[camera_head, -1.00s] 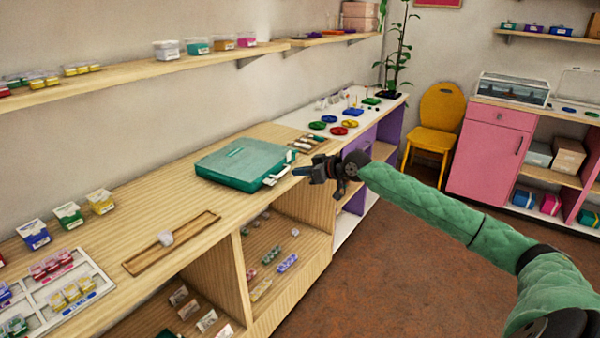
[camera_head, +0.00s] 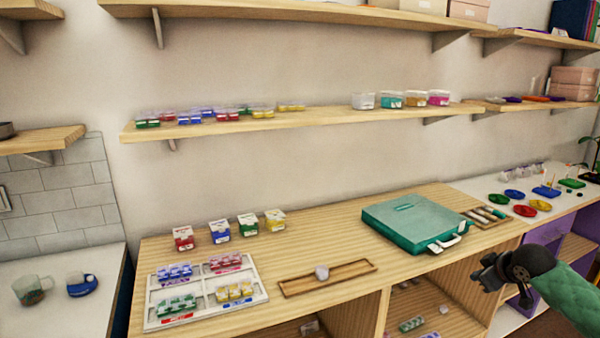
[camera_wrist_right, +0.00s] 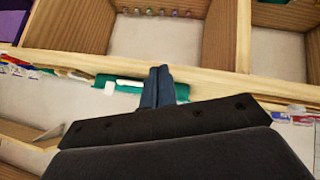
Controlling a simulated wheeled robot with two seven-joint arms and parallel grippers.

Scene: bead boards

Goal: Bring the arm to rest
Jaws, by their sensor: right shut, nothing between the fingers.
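My right arm, in a green quilted sleeve, comes in from the lower right of the head view. Its dark gripper (camera_head: 482,274) is in front of the wooden counter's front edge, to the right of the teal case (camera_head: 410,219) and apart from it. In the right wrist view the two fingers (camera_wrist_right: 159,88) are together, shut and empty. The teal case with its white handle also shows there behind the fingers (camera_wrist_right: 125,84). My left gripper is in neither view.
The wooden counter (camera_head: 330,225) holds a white sorting tray (camera_head: 257,290), a narrow wooden tray (camera_head: 358,269) with a small clear container, and several small boxes. Open shelves lie below it. A wall shelf (camera_head: 320,119) runs above. The white counter on the right carries coloured dishes.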

